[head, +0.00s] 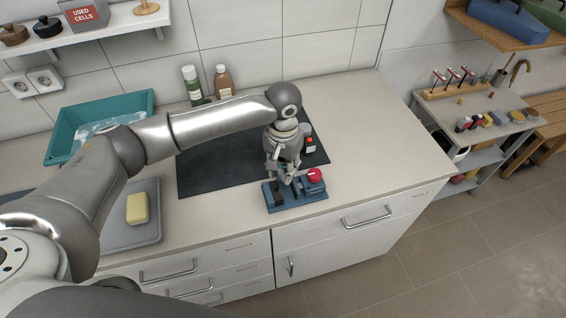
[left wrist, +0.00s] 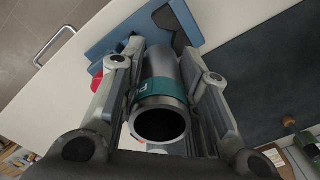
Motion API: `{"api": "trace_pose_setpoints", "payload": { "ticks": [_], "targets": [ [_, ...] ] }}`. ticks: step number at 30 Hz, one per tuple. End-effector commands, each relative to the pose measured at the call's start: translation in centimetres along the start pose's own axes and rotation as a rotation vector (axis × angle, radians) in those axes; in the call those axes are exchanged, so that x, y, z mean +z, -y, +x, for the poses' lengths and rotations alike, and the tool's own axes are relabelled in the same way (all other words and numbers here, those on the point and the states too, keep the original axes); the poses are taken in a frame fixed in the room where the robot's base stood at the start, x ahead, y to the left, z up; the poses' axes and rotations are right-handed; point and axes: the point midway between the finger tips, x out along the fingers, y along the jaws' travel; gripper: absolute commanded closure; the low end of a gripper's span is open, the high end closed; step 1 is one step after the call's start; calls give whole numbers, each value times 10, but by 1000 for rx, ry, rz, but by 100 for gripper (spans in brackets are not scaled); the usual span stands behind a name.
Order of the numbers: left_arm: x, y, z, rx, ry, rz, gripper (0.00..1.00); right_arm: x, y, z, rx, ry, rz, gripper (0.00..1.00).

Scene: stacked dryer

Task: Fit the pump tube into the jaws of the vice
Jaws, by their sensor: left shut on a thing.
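The pump tube (left wrist: 160,88), a grey metal cylinder with a teal band and a dark open end, lies between the two fingers of my left gripper (left wrist: 163,60). My left gripper (head: 285,180) is shut on it. In the head view the gripper points down at the blue vice (head: 300,196), which sits on the counter near its front edge and has a red knob (head: 315,175). The vice (left wrist: 108,42) also shows beyond the tube in the left wrist view. The tube's far end is hidden, so I cannot tell whether it is between the jaws. My right gripper is not in view.
A dark mat (head: 215,168) lies behind the vice. A teal basin (head: 62,130), a green bottle (head: 193,86) and a brown bottle (head: 223,82) stand farther back. A yellow sponge (head: 137,208) lies on a grey tray (head: 120,240) at left. The counter right of the vice is clear.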

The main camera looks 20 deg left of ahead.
Motion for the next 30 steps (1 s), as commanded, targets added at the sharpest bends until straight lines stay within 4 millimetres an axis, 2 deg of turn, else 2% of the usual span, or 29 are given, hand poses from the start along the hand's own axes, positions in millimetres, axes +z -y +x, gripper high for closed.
{"api": "trace_pose_setpoints", "payload": {
  "ticks": [3, 12, 30],
  "targets": [
    [0, 0, 15, 0, 2, -1, 96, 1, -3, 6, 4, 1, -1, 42],
    [0, 0, 39, 0, 0, 0, 96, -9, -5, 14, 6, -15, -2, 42],
    [0, 0, 46, 0, 0, 0, 96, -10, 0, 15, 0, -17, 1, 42]
  ]
}}
